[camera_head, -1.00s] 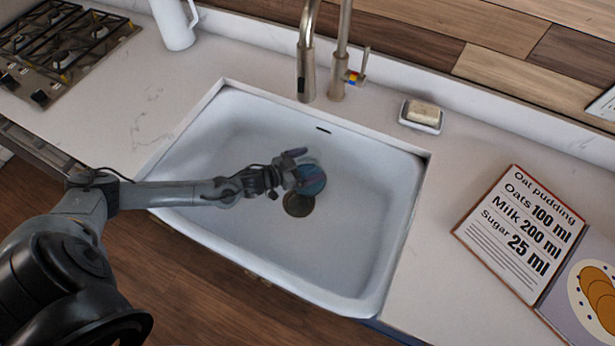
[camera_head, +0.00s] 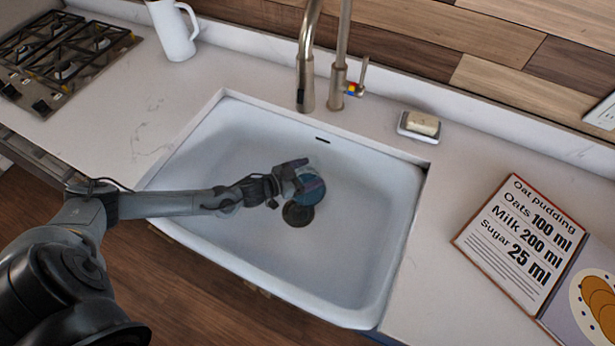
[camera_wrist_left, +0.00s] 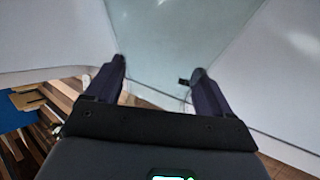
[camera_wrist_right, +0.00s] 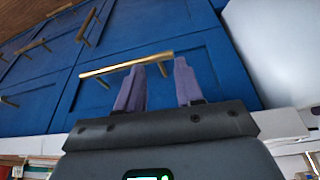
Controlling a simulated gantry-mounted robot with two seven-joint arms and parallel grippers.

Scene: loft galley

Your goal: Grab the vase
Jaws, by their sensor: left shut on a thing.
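The vase (camera_head: 312,190) is a round, blue-teal thing with a reddish patch, seen from above in the white sink (camera_head: 235,140). It is beside and partly over the dark drain (camera_head: 297,215). My left gripper (camera_head: 294,179) is shut on it from the left, fingers at its near side. In the left wrist view, a pale teal surface (camera_wrist_left: 165,40) lies between and beyond the dark fingers of the left gripper (camera_wrist_left: 158,72). I cannot tell whether the vase touches the sink floor. My right gripper (camera_wrist_right: 160,75) shows only in its wrist view, fingers apart and empty.
A brass faucet (camera_head: 305,70) stands behind the sink. A soap dish (camera_head: 419,131) is at its back right, a recipe book (camera_head: 515,240) on the right counter. A white pitcher (camera_head: 172,30) and a stove (camera_head: 60,60) are left. Blue cabinets (camera_wrist_right: 60,85) with a brass handle (camera_wrist_right: 120,67) face my right gripper.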

